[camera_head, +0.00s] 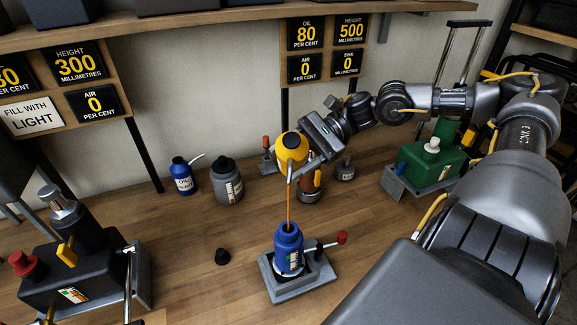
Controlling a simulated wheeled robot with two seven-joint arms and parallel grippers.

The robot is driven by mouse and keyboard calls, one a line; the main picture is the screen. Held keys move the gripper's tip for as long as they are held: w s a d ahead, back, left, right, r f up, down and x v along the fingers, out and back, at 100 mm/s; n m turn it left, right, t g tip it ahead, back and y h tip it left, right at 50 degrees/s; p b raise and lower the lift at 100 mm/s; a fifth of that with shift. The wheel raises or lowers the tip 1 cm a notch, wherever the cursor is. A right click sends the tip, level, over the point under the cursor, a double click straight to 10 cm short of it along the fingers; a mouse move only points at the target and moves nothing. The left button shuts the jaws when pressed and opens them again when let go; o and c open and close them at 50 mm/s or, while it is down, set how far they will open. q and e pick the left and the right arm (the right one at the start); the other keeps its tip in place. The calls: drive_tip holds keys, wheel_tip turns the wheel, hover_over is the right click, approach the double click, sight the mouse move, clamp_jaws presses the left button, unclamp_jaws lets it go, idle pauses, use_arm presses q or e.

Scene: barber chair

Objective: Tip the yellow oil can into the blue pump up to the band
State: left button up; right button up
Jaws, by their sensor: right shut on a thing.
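The yellow oil can (291,150) is held tilted in the air over the blue pump (288,252). My right gripper (309,147) is shut on it from the right side. A thin orange stream of oil (289,208) falls from the can into the open top of the pump. The pump stands upright on a grey base plate with a red-knobbed lever at its right. Its front bears a small marked label; the level against the band is too small to read. My left gripper is out of view.
A black cap (222,256) lies left of the pump. A blue bottle (183,177), a grey bottle (227,182) and a brown bottle (309,188) stand behind. A black pump (75,265) is at left, a green one (427,163) at right. A display reads oil 80 per cent (306,33).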

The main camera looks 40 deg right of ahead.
idle(0.4)
drive_tip(key=shift+w+d+r+n+h, duration=0.1)
drive_tip(key=shift+w+r+n+h, duration=0.05)
drive_tip(key=shift+r+n+h, duration=0.2)
drive_tip(key=shift+f, duration=0.1)
idle(1.5)
drive_tip(key=shift+r+n+h, duration=0.2)
drive_tip(key=shift+n+h, duration=0.15)
drive_tip(key=shift+h, duration=0.1)
drive_tip(key=shift+t+b, duration=0.3)
drive_tip(key=shift+b, duration=0.05)
idle(1.0)
